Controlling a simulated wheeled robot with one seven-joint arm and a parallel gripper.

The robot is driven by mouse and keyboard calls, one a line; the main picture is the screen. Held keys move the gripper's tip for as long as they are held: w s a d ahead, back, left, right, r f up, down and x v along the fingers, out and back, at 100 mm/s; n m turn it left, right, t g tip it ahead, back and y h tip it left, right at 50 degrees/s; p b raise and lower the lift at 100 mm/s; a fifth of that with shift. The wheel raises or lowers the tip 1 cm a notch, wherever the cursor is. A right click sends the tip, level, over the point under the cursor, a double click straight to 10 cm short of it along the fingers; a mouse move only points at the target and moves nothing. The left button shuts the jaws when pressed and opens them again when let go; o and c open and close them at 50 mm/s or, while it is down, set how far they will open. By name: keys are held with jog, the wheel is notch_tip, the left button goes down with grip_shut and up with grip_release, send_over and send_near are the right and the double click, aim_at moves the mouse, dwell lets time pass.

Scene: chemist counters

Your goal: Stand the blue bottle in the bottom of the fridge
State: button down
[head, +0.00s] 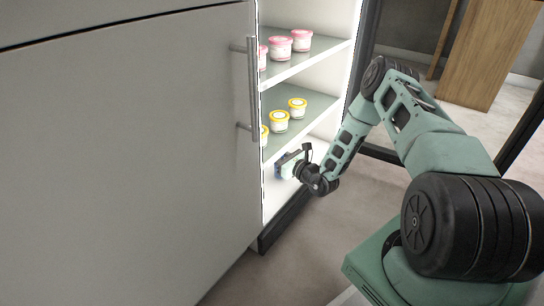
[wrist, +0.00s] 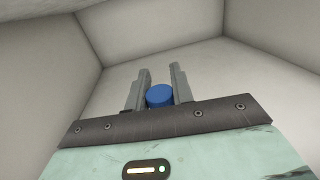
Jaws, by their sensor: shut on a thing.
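In the wrist view the blue top of the bottle (wrist: 160,96) shows between the two fingers of my gripper (wrist: 160,84). The fingers are shut on it. The rest of the bottle is hidden behind the gripper body. In the head view my gripper (head: 285,168) reaches into the bottom compartment of the open fridge (head: 296,199), below the lowest shelf. The bottle is too small and too hidden there to make out clearly. I cannot tell whether it touches the fridge floor.
Above my gripper, a shelf (head: 318,105) holds several yellow-lidded jars (head: 279,121). The shelf over it (head: 326,46) holds pink-lidded jars (head: 280,47). A grey door with a handle (head: 252,90) stands at the left. Pale bare walls (wrist: 180,25) surround my gripper.

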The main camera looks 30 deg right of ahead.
jog(key=shift+w+a+f+b, duration=0.15)
jog(key=shift+w+b, duration=0.1)
jog(key=shift+w, duration=0.3)
jog(key=shift+w+a+f+b, duration=0.1)
jog(key=shift+w+b, duration=0.1)
jog(key=shift+w, duration=0.3)
jog(key=shift+d+f+b, duration=0.1)
jog(key=shift+f+b, duration=0.1)
jog(key=shift+b, duration=0.3)
jog(key=shift+r, duration=0.15)
jog(key=c, duration=1.2)
grip_release()
